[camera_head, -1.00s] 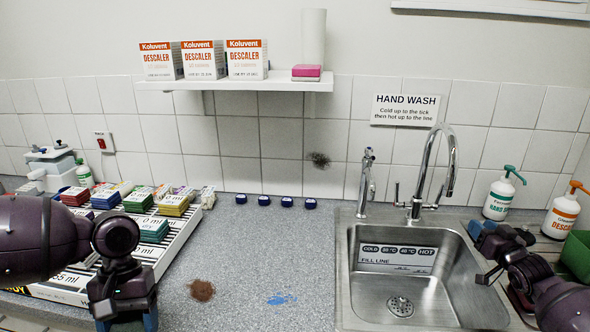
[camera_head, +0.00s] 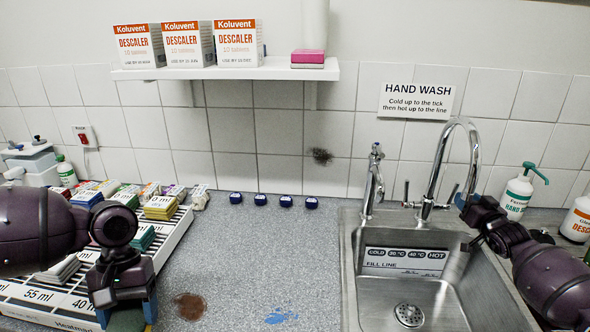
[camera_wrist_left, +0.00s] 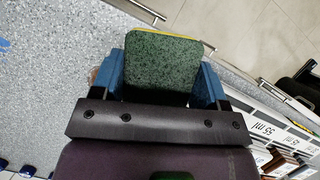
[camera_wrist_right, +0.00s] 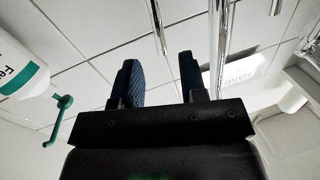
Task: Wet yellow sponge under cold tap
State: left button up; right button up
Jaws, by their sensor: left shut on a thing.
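My left gripper (camera_head: 124,312) hangs over the front left of the counter. It is shut on the sponge (camera_wrist_left: 160,65), whose dark green face and thin yellow edge show between the blue fingers in the left wrist view. The chrome gooseneck tap (camera_head: 424,207) has side levers and stands behind the steel sink (camera_head: 349,262). A smaller chrome tap (camera_head: 373,184) stands to its left. My right gripper (camera_head: 466,210) is close to the gooseneck tap's right lever. Its fingers are apart and empty in the right wrist view (camera_wrist_right: 160,75); contact with the lever cannot be told.
A label strip (camera_head: 405,259) marks the sink's back wall. A rack (camera_head: 165,240) of colored packs is at left. Blue caps (camera_head: 260,200) line the back. The middle counter is clear except for brown and blue stains (camera_head: 190,306).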

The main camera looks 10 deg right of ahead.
aim_at(455, 188)
pick_arm(q)
notch_tip(455, 188, down, 2)
jog(key=shift+f+b, duration=0.2)
jog(key=shift+b, duration=0.5)
pick_arm(e)
jog(key=w, duration=0.5)
jog(key=shift+w+d+f, duration=0.1)
jog(key=shift+w+d, duration=0.2)
jog(key=shift+w, duration=0.05)
pick_arm(q)
jog(key=shift+f, duration=0.1)
pick_arm(e)
jog(key=shift+w, duration=0.35)
jog(key=shift+c, duration=0.5)
grip_shut()
